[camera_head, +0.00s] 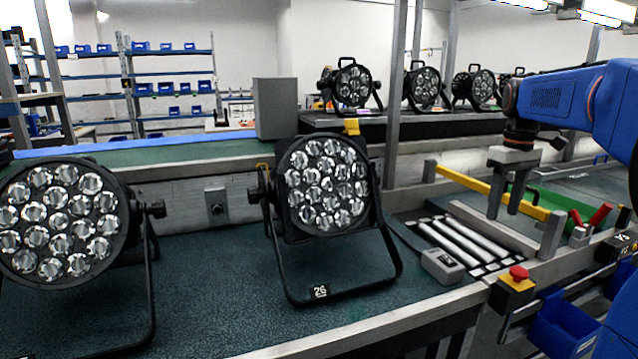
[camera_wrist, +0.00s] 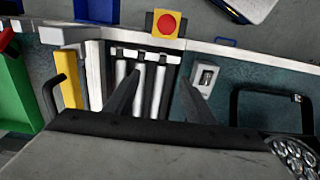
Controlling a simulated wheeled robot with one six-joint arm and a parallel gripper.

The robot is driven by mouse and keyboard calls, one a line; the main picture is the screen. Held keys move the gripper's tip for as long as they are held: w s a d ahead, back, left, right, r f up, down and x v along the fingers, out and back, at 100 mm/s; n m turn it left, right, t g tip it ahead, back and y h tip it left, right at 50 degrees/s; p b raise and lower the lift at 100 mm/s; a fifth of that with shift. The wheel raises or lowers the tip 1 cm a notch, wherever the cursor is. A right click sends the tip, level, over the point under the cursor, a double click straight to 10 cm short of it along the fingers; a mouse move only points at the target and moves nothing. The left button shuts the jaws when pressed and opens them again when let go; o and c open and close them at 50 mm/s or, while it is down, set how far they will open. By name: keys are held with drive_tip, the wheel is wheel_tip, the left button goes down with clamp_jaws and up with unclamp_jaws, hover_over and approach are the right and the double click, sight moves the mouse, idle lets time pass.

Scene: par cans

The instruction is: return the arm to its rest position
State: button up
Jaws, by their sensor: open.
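My blue arm (camera_head: 560,100) reaches in from the right edge of the head view. My gripper (camera_head: 503,212) points down near the rollers, with its two fingers apart and nothing between them. In the wrist view my gripper (camera_wrist: 160,92) shows two dark fingers spread over the metal rollers (camera_wrist: 143,90). The head view does not settle how high the fingertips are above the surface below.
Par cans (camera_head: 325,185) and (camera_head: 60,222) stand on the green bench at centre and left. Several more stand on the rear shelf. A red stop button (camera_head: 518,274), yellow bar (camera_head: 490,191) and grey box (camera_head: 441,265) lie near my gripper. Blue bins (camera_head: 562,328) hang lower right.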

drive_tip(key=s+a+f+m+t, duration=0.1)
drive_tip(key=s+a+f, duration=0.2)
drive_tip(key=s+a, duration=0.4)
drive_tip(key=s+a+f+m+t, duration=0.15)
drive_tip(key=s+a, duration=0.25)
drive_tip(key=s, duration=0.5)
drive_tip(key=s+a+f+t, duration=0.1)
drive_tip(key=s+a+f, duration=0.1)
drive_tip(key=s+f, duration=0.4)
drive_tip(key=s+a+f+m+t, duration=0.1)
drive_tip(key=s+a+f, duration=0.2)
drive_tip(key=s+f, duration=0.3)
drive_tip(key=shift+s+f, duration=0.3)
drive_tip(key=shift+s, duration=0.55)
drive_tip(key=shift+d+m, duration=0.15)
drive_tip(key=shift+m, duration=0.1)
